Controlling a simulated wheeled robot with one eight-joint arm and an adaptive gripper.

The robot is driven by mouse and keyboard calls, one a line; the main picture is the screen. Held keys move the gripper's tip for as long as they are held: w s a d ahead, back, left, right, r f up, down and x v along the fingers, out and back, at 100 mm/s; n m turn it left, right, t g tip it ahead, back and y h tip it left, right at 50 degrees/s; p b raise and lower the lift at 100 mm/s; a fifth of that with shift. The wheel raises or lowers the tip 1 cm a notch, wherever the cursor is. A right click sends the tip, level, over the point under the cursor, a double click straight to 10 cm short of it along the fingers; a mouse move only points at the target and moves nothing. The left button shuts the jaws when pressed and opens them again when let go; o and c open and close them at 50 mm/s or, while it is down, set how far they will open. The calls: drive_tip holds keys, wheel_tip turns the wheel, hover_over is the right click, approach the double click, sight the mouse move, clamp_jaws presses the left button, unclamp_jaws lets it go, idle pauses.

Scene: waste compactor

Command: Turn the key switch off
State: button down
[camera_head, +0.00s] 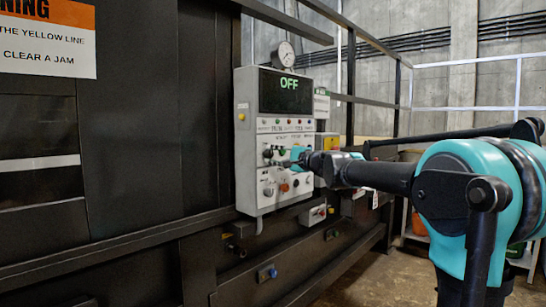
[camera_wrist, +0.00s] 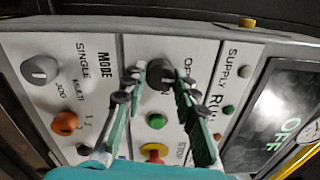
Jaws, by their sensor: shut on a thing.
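The key switch (camera_wrist: 160,72) is a dark round knob beside the "OFF" lettering on the light grey control panel (camera_head: 250,160). In the wrist view my gripper (camera_wrist: 162,85) has one finger on each side of this knob and is shut on it. In the head view my gripper (camera_head: 276,157) reaches in from the right to the middle of the panel and hides the switch there. The panel's display (camera_head: 286,92) reads "OFF" in green, and it also shows in the wrist view (camera_wrist: 282,130).
In the wrist view, a green button (camera_wrist: 156,121) and a red-and-yellow stop button (camera_wrist: 154,153) lie close below the knob. A grey knob (camera_wrist: 39,70) and an orange knob (camera_wrist: 65,123) are at left. A pressure gauge (camera_head: 283,55) stands above the panel.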

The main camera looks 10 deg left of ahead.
idle(0.4)
drive_tip(key=c, duration=1.2)
unclamp_jaws()
drive_tip(key=shift+o, duration=0.2)
drive_tip(key=v, duration=1.2)
drive_tip(key=shift+f, duration=0.1)
drive_tip(key=s+d+f+n+g+h, duration=0.2)
drive_tip(key=s+f, duration=0.3)
drive_tip(key=f, duration=0.6)
drive_tip(key=s+d+f+n+g+h, duration=0.15)
drive_tip(key=s+f, duration=0.35)
drive_tip(key=f, duration=0.5)
drive_tip(key=s+d+f+n+g+h, duration=0.1)
drive_tip(key=s+f+n+g+h, duration=0.2)
drive_tip(key=f, duration=0.8)
drive_tip(key=s+d+f+n+h, duration=0.3)
drive_tip(key=s+d+f+h, duration=0.4)
drive_tip(key=s+d+f, duration=0.7)
wheel_tip(320, 180, down, 4)
drive_tip(key=s, duration=0.3)
drive_tip(key=shift+d+f+g+h, duration=0.25)
drive_tip(key=shift+d+g+h, duration=0.05)
drive_tip(key=shift+g+h, duration=0.05)
